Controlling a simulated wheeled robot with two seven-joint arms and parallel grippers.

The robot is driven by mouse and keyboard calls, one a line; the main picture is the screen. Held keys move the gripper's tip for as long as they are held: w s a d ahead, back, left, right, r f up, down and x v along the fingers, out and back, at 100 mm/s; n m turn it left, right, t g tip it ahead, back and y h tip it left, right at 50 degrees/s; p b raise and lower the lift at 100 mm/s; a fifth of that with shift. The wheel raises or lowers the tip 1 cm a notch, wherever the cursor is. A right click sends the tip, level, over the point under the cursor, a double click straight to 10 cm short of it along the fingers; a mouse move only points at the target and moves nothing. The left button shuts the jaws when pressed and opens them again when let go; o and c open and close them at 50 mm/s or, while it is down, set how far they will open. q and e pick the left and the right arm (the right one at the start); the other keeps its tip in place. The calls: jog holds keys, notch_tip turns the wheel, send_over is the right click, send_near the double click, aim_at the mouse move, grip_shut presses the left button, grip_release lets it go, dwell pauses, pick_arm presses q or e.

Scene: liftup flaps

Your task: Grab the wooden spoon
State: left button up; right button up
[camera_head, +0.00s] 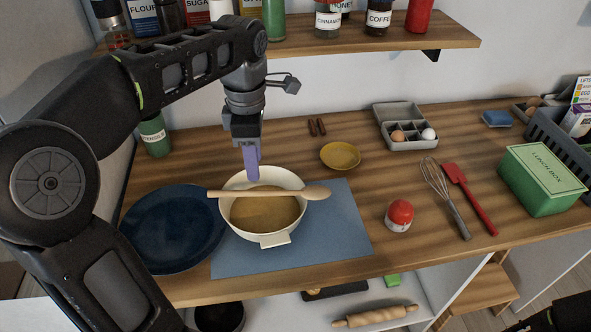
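The wooden spoon (270,193) lies across the rim of a cream pot (263,239), its wide end at the right and its handle end past the left rim. The pot holds something brown and stands on a blue mat (340,235). My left gripper (252,177) points down over the back part of the pot, its purple fingers just behind the spoon in the picture. One finger hides the other, so its opening and any contact with the spoon cannot be told. My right gripper is not in view.
A dark blue plate (172,230) is left of the pot. A yellow dish (340,155) is behind right. A red-topped timer (399,214), whisk (445,195) and red spatula (470,197) lie right. A jar shelf (300,40) hangs above the counter.

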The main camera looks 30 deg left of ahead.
aim_at(257, 191)
pick_arm(q)
jog(key=shift+w, duration=0.15)
jog(key=shift+s+r, duration=0.2)
jog(key=shift+s, duration=0.15)
jog(key=shift+w+f, duration=0.1)
jog(key=shift+f, duration=1.3)
jog(key=shift+d+f+p, duration=0.1)
jog(key=shift+f+p, duration=0.2)
jog(key=shift+f, duration=2.3)
grip_shut()
